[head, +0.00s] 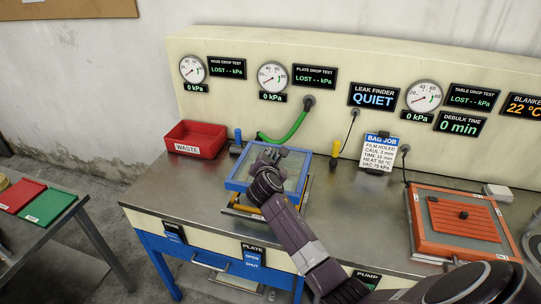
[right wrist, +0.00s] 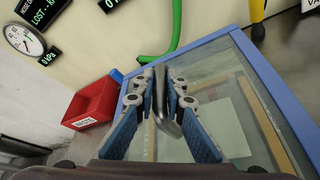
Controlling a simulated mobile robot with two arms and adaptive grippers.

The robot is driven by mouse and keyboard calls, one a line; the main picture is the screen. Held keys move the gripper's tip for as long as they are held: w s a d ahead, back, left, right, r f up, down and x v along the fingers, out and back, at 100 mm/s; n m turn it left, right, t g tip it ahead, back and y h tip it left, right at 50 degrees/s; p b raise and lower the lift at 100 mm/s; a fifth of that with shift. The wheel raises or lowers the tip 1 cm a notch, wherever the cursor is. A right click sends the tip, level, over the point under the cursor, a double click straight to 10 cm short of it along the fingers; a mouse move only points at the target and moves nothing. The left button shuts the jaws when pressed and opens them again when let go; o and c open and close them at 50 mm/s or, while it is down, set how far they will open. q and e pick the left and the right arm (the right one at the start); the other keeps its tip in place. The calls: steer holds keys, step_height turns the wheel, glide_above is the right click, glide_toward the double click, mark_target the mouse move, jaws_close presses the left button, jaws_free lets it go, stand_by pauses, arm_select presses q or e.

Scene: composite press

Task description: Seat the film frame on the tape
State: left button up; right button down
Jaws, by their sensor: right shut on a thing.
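The film frame (head: 236,187) is a blue rectangular frame with clear film across it. It lies over the plate area on the bench, and its blue edge also shows in the right wrist view (right wrist: 266,78). My right gripper (head: 270,156) is over the frame's far part, shut on its grey handle (right wrist: 164,118). Yellow tape (head: 243,210) shows below the frame's near edge, and a tan strip shows through the film in the wrist view. Whether the frame touches the tape all round cannot be told. My forearm hides the near right part. My left gripper is not in view.
A red waste bin (head: 196,139) stands left of the frame. A green hose (head: 290,128) runs behind it, and a yellow-handled tool (head: 335,153) stands to the right. An orange unit (head: 423,243) sits further right. Bare bench lies between.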

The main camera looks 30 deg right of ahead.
steer(key=shift+w+a+r+p, duration=0.15)
steer(key=shift+r+p, duration=0.1)
steer(key=shift+p, duration=0.25)
steer(key=shift+f+b, duration=0.45)
steer(key=shift+f, duration=0.4)
step_height(320, 180, down, 2)
steer(key=shift+f+b, duration=0.25)
steer(key=shift+b, duration=0.35)
steer(key=shift+f+b, duration=0.65)
steer(key=shift+f, duration=0.4)
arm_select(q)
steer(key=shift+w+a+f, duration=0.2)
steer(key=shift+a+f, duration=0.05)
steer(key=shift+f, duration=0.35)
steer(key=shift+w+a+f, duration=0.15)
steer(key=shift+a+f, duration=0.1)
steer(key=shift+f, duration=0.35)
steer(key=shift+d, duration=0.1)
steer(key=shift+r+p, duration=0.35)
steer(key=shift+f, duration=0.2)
arm_select(e)
steer(key=shift+f, duration=0.65)
